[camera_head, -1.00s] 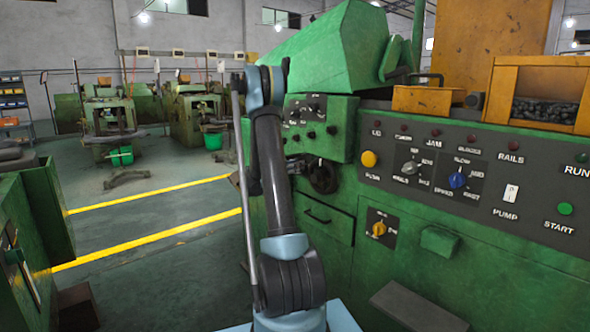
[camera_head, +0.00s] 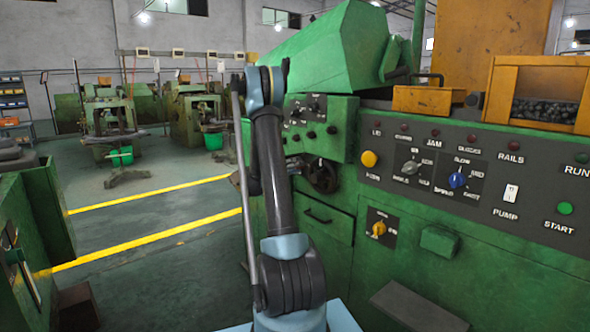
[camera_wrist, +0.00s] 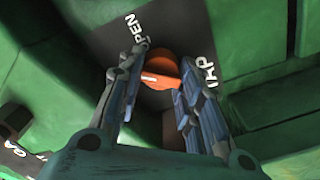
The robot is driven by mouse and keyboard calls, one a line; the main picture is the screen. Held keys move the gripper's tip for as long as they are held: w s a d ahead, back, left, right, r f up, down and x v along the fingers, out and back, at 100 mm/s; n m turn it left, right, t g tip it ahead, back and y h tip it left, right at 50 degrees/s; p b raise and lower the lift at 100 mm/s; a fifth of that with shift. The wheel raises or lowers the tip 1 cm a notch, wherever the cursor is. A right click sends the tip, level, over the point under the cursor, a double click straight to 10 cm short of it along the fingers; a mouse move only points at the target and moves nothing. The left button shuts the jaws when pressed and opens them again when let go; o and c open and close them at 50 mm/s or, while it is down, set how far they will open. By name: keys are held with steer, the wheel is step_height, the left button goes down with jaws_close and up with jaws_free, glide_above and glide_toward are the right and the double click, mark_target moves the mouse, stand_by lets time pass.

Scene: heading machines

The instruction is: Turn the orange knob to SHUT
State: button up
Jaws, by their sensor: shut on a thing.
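The orange knob (camera_wrist: 158,66) shows in the wrist view on a dark plate (camera_wrist: 104,38). It has a white mark on its face, pointing roughly left in that view. White lettering reads OPEN beside the left finger and appears to read TAP beside the right finger. No SHUT lettering is readable in the wrist view. My gripper (camera_wrist: 163,72) has its two fingers on either side of the knob, shut on it. In the head view my gripper is hidden at the far end of my raised arm, and this knob cannot be made out there.
A small plate below holds a yellow-orange knob (camera_head: 379,229). A green cabinet (camera_head: 45,215) stands left. Floor with yellow lines (camera_head: 150,242) is open between.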

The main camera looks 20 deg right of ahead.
steer(key=n, duration=0.6)
steer(key=shift+w+a+f+n, duration=0.15)
steer(key=shift+w+n, duration=0.05)
steer(key=shift+n, duration=0.1)
stand_by(0.5)
steer(key=o, duration=1)
steer(key=shift+f, duration=0.1)
steer(key=shift+o, duration=0.3)
steer(key=shift+s, duration=0.1)
steer(key=v, duration=1.2)
